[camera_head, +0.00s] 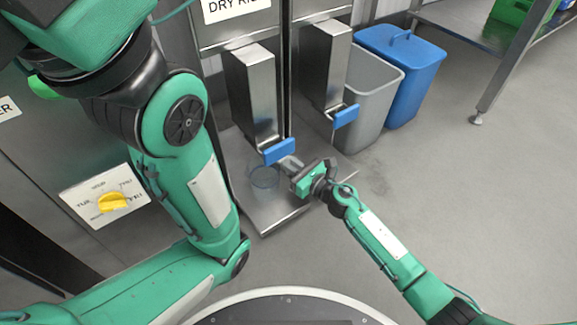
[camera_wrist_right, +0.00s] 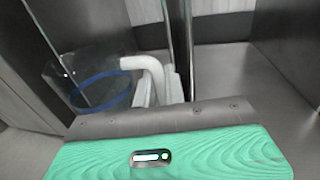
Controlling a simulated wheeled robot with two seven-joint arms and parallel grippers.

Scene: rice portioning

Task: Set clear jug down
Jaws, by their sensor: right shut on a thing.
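The clear jug (camera_head: 264,178) is upright under the left steel chute, over the steel ledge (camera_head: 270,212). It also shows at the left of the right wrist view, with a blue ring (camera_wrist_right: 76,102) and a pale handle (camera_wrist_right: 142,63). My right gripper (camera_head: 291,163) comes in from the right and is shut on the jug's handle. The fingers partly hide behind the handle in the wrist view. I cannot tell whether the jug's base touches the ledge. My left arm crosses the left side, and its gripper is not in view.
A blue paddle (camera_head: 280,151) hangs just above the jug, below the left chute (camera_head: 252,95). A second chute (camera_head: 325,65) with a blue paddle (camera_head: 346,116) stands to its right. A grey bin (camera_head: 365,105) and blue bin (camera_head: 412,85) stand beyond.

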